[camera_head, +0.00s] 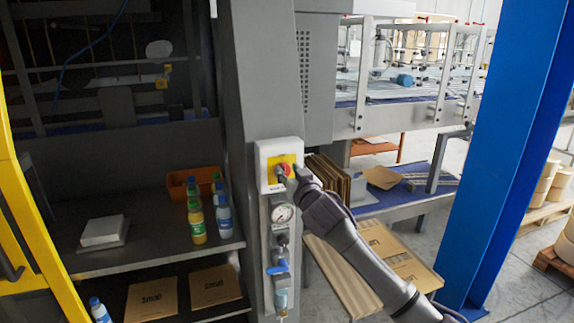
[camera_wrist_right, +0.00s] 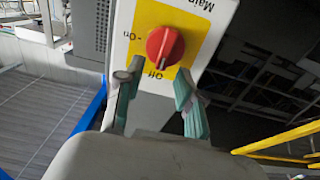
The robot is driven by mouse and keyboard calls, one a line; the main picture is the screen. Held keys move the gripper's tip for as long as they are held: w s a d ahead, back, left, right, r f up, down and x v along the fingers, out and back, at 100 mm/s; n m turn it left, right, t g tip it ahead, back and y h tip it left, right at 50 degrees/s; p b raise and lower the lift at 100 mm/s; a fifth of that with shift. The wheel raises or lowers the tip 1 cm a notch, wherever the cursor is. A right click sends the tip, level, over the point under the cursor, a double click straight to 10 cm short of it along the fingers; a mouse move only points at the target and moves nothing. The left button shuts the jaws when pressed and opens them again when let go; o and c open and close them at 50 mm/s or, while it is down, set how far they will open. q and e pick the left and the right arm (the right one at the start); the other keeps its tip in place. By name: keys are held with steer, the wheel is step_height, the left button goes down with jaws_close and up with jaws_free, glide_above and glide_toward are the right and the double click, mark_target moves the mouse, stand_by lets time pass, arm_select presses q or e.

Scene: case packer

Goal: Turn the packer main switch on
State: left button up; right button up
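The packer main switch is a red rotary knob (camera_wrist_right: 165,46) on a yellow plate (camera_wrist_right: 150,18) marked "On" and "Off" in the right wrist view. The knob's white pointer line is directed toward the "Off" mark. In the head view the red knob (camera_head: 284,169) sits on a white box (camera_head: 264,184) on the grey machine column. My right gripper (camera_wrist_right: 158,85) is open, its two fingers spread just short of the knob, with nothing between them. In the head view the right gripper (camera_head: 290,174) partly covers the knob. My left gripper is not in view.
A pressure gauge (camera_head: 282,213) and a blue-handled valve (camera_head: 277,268) are below the switch box. Bottles (camera_head: 197,221) and an orange bin (camera_head: 193,183) stand on the shelf at left. A blue post (camera_head: 515,150) rises at right.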

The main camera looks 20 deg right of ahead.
steer(key=shift+w, duration=0.8)
jaws_close()
